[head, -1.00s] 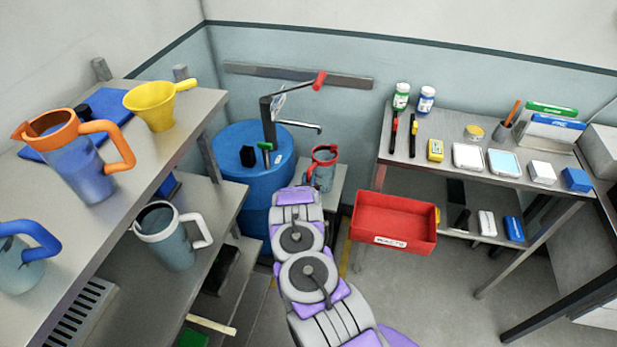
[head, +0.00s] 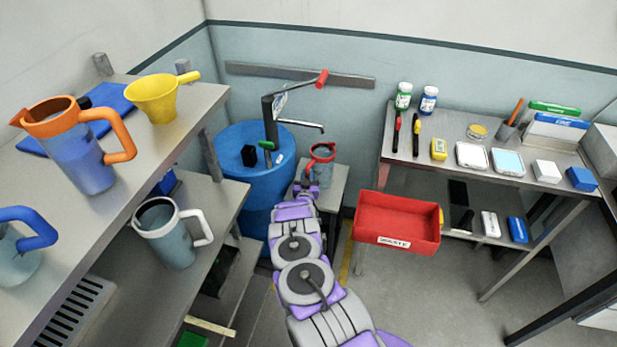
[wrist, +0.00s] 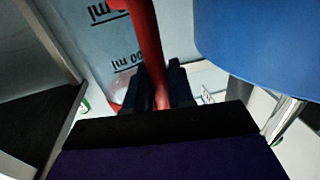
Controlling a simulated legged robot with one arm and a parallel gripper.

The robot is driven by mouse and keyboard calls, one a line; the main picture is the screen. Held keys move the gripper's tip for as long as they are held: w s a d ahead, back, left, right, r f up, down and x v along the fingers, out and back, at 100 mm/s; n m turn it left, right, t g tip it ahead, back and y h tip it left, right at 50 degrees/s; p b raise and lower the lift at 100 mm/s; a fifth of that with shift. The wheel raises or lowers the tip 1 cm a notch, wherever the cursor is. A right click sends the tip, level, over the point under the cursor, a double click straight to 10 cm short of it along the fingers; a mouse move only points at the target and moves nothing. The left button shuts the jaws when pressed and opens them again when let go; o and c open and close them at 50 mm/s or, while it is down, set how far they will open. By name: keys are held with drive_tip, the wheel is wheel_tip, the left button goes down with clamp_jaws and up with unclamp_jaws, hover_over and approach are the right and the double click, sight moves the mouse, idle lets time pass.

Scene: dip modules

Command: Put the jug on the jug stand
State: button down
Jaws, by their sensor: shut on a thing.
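A clear grey-blue jug with a red rim and handle (head: 323,173) is beside the blue drum, at a small grey stand (head: 332,199). I cannot tell whether its base rests on the stand. My gripper (head: 309,182) is at the jug's near side, small and partly hidden by my arm. In the wrist view my gripper (wrist: 160,88) is shut on the red handle (wrist: 150,50), with the jug's marked wall (wrist: 105,45) just behind it. The jug's lower part is mostly hidden in the head view.
The blue drum (head: 240,190) with a tap and red-ended lever (head: 322,78) stands left of the jug. A red waste bin (head: 398,222) is at the right. Shelves on the left hold an orange-rimmed jug (head: 85,155), a white-rimmed jug (head: 172,240) and a yellow funnel (head: 155,100).

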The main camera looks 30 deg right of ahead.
drive_tip(key=shift+a, duration=0.55)
drive_tip(key=c, duration=1.3)
unclamp_jaws()
drive_tip(key=shift+d+f, duration=0.1)
drive_tip(key=shift+d, duration=0.15)
drive_tip(key=shift+c, duration=0.2)
drive_tip(key=o, duration=0.4)
drive_tip(key=shift+d+f, duration=0.2)
drive_tip(key=shift+d, duration=0.5)
drive_tip(key=shift+a+r, duration=0.45)
drive_tip(key=shift+a, duration=0.4)
drive_tip(key=p+v, duration=0.1)
drive_tip(key=v, duration=0.4)
drive_tip(key=p+v, duration=0.1)
drive_tip(key=v, duration=0.5)
drive_tip(key=shift+s+d+f, duration=0.1)
drive_tip(key=shift+s+d, duration=0.05)
drive_tip(key=shift+s, duration=0.25)
